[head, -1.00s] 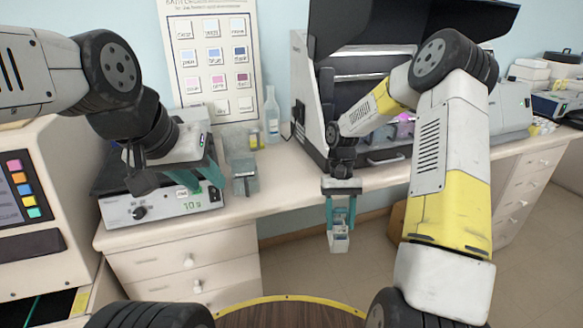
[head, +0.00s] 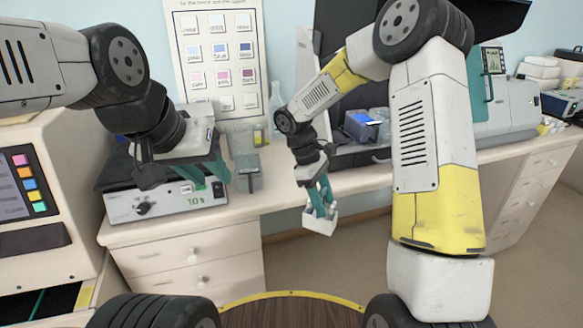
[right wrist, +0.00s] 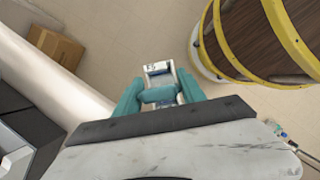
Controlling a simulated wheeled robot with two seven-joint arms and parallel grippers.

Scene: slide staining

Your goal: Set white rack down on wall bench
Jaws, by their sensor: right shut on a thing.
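The white rack (head: 320,222) is a small pale box, tilted in the head view and hanging beyond the front edge of the wall bench (head: 285,192), over the floor. My right gripper (head: 322,205) is shut on it with its teal fingers. In the right wrist view, the rack (right wrist: 157,70) shows between the teal fingertips, with a small label on its top and floor behind it. My left gripper (head: 205,172) has its teal fingers apart, with nothing seen between them, in front of the instrument with the lit display (head: 165,203).
A grey-lidded container (head: 248,173) and a clear bottle (head: 278,108) stand on the bench to the left of my right gripper. A dark-fronted machine with a blue item (head: 362,126) is behind my right arm. A wooden round top with a yellow rim (head: 290,298) is nearest me.

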